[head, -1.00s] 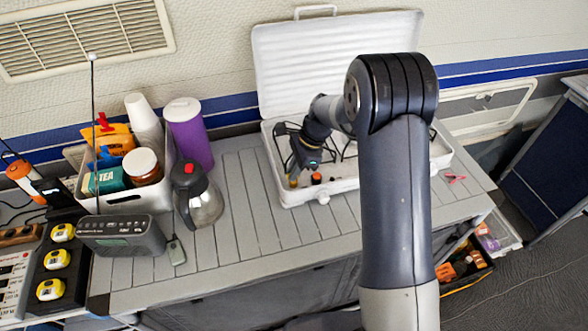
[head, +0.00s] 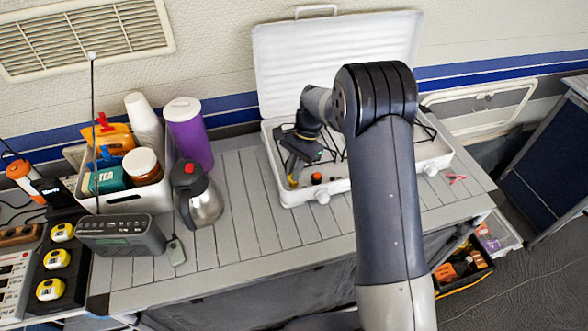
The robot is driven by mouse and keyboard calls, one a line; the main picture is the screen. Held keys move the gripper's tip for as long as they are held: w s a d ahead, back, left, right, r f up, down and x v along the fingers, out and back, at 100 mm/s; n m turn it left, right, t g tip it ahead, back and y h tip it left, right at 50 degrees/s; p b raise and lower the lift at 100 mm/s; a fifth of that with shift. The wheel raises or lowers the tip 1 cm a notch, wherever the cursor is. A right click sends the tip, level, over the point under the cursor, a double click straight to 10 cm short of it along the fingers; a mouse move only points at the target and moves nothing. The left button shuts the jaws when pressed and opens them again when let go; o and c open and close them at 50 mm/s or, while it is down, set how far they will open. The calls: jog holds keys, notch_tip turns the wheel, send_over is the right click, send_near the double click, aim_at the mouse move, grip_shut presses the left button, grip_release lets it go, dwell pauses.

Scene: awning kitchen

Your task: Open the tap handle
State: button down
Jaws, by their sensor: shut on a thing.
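How far the handle is turned is too small to tell.
A small orange-and-black part (head: 316,178) sits just right of my gripper, and a white knob (head: 322,197) is on the stove's front. The raised lid (head: 335,60) stands behind. A steel kettle (head: 199,198) is at left, with bare slatted tabletop (head: 245,210) between.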

jog(key=n+h, duration=0.1)
jog(key=n, duration=0.2)
jog(key=n+g+h, duration=0.1)
jog(key=n, duration=0.2)
jog(key=shift+a+n, duration=0.1)
jog(key=shift+n, duration=0.2)
jog(key=n+h, duration=0.2)
jog(key=n, duration=0.3)
jog(key=shift+b, duration=0.35)
jog(key=c, duration=1.5)
grip_release()
jog(key=shift+o, duration=0.2)
jog(key=b+v, duration=0.1)
jog(key=v, duration=0.9)
jog(key=shift+a+r, duration=0.25)
jog(key=shift+r, duration=0.15)
jog(key=shift+w+f+h, duration=0.1)
jog(key=shift+w+h, duration=0.05)
jog(key=shift+h, duration=0.15)
